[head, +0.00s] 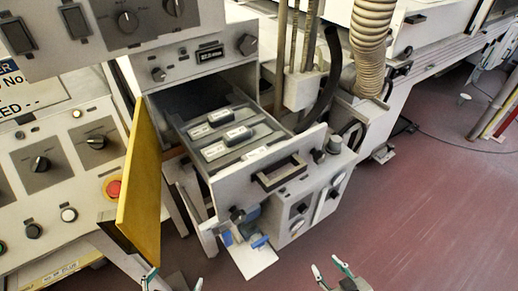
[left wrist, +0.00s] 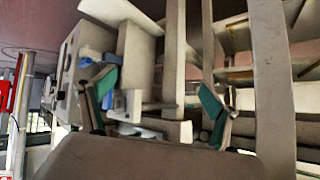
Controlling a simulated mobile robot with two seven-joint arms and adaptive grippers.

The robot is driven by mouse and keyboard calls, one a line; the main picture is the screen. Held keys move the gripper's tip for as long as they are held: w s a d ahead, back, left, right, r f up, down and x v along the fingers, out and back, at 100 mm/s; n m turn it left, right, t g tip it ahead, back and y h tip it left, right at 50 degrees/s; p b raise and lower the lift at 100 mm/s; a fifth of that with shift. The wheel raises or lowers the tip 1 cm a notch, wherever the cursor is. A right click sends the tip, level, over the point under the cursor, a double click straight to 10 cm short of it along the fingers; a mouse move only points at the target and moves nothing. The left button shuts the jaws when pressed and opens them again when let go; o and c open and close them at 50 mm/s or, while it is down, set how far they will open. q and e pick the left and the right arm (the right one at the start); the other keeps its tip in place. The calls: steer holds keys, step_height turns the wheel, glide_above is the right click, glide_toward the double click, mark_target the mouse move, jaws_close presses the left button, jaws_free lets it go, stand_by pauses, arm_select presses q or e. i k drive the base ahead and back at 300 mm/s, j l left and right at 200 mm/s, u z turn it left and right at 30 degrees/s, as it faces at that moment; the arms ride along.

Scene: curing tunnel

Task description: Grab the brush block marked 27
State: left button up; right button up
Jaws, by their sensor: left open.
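Several dark brush blocks with white labels lie in the open drawer (head: 226,176) in the head view. They include an upper block (head: 219,118), a left block (head: 199,132), a right block (head: 238,134) and a front block (head: 214,153). Their markings are too small to read, so I cannot tell which is 27. My left gripper (head: 173,278) is open and empty at the bottom edge, below and left of the drawer. Its spread, green-padded fingers also show in the left wrist view (left wrist: 160,100). My right gripper (head: 327,265) appears open and empty, below and right of the drawer.
A yellow panel (head: 139,175) stands upright left of the drawer. A small white shelf with blue items (head: 250,252) sits below the drawer front. A ribbed hose (head: 371,45) and a dark curved pipe (head: 327,75) stand behind right.

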mark_target(233, 141)
steer(key=k, duration=1)
